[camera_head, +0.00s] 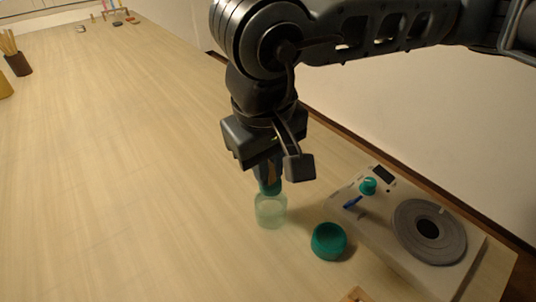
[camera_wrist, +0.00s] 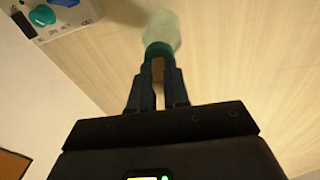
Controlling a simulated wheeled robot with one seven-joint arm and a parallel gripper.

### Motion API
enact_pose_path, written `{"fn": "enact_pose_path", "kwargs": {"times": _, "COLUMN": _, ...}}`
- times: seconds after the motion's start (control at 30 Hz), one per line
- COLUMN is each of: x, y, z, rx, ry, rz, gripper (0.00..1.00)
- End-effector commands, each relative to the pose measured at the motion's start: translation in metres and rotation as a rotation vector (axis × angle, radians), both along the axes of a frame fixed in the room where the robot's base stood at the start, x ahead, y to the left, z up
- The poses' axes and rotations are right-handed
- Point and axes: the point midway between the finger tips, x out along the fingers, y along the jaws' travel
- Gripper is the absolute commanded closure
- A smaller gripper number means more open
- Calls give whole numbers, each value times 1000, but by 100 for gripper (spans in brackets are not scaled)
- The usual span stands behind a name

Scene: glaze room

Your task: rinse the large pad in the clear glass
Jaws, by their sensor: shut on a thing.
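My gripper (camera_head: 268,178) points down and is shut on a teal piece (camera_head: 270,188), which is probably the large pad. The clear glass (camera_head: 270,214) stands upright on the table directly below, pale greenish and see-through. The teal piece is at the glass's mouth; I cannot tell how far its lower end reaches inside. In the wrist view my gripper's fingers (camera_wrist: 158,80) close on the teal piece (camera_wrist: 158,50), with the glass (camera_wrist: 163,28) beyond it. The fingers hide part of the piece.
A round teal pot (camera_head: 328,241) stands close to the right of the glass. A white machine (camera_head: 385,237) with a grey wheel (camera_head: 430,229), a teal knob (camera_head: 368,186) and a blue part (camera_head: 352,202) is further right. A brown holder (camera_head: 18,64) with sticks is far left.

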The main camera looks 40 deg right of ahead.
Motion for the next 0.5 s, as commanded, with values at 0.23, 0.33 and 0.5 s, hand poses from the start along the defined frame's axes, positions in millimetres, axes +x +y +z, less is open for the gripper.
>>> {"fn": "enact_pose_path", "kwargs": {"times": 0.23, "x": 0, "y": 0, "z": -11, "rx": 0, "ry": 1, "rz": -1, "gripper": 100}}
{"fn": "enact_pose_path", "kwargs": {"times": 0.33, "x": 0, "y": 0, "z": -12, "rx": 0, "ry": 0, "rz": -1, "gripper": 100}}
{"fn": "enact_pose_path", "kwargs": {"times": 0.5, "x": 0, "y": 0, "z": -12, "rx": 0, "ry": 0, "rz": -1, "gripper": 100}}
